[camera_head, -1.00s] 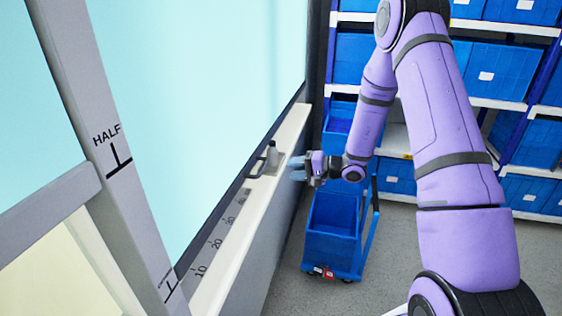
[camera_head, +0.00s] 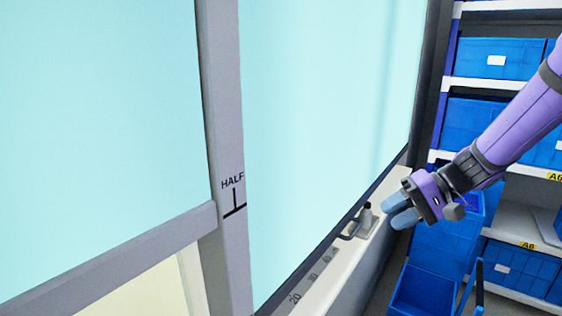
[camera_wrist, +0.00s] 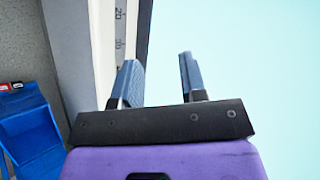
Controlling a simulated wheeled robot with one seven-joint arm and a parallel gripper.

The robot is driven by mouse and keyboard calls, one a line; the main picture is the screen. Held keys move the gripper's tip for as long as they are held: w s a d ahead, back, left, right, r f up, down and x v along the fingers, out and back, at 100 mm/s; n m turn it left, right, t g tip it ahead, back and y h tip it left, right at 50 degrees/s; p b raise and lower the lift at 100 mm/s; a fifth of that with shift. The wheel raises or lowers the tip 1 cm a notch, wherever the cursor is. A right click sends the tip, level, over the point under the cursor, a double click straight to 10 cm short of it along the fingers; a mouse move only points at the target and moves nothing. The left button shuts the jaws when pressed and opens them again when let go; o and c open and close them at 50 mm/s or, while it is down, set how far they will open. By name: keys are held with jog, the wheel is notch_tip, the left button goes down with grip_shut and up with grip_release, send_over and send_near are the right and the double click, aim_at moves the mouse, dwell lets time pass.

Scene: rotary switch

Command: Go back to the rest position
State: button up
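My gripper (camera_head: 389,211) is right of a small grey handle piece (camera_head: 364,218) in the head view. This piece stands on the white ledge (camera_head: 345,265) below the pale blue pane. A gap shows between the gripper and the piece. In the wrist view my gripper (camera_wrist: 160,64) has its two blue-grey fingers apart, with nothing between them. The wrist view shows part of the ledge with printed numbers (camera_wrist: 119,28), and the handle piece is not visible there. A rotary switch cannot be made out clearly in either view.
A grey frame post marked HALF (camera_head: 228,190) stands at the left of the head view. A shelf with blue bins (camera_head: 500,60) is behind my arm. A blue cart bin (camera_head: 425,292) stands low beside the ledge; it also shows in the wrist view (camera_wrist: 30,135).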

jog(key=s+d+r+t+h, duration=0.2)
jog(key=s+r+h, duration=0.3)
jog(key=s, duration=0.5)
jog(key=s+d+r+n+t+h, duration=0.1)
jog(key=s+d+r+h, duration=0.3)
jog(key=s, duration=0.7)
jog(key=shift+d+r+t+h, duration=0.25)
jog(key=shift+r+t+h, duration=0.35)
jog(key=shift+r+h, duration=0.25)
jog(key=shift+a, duration=0.1)
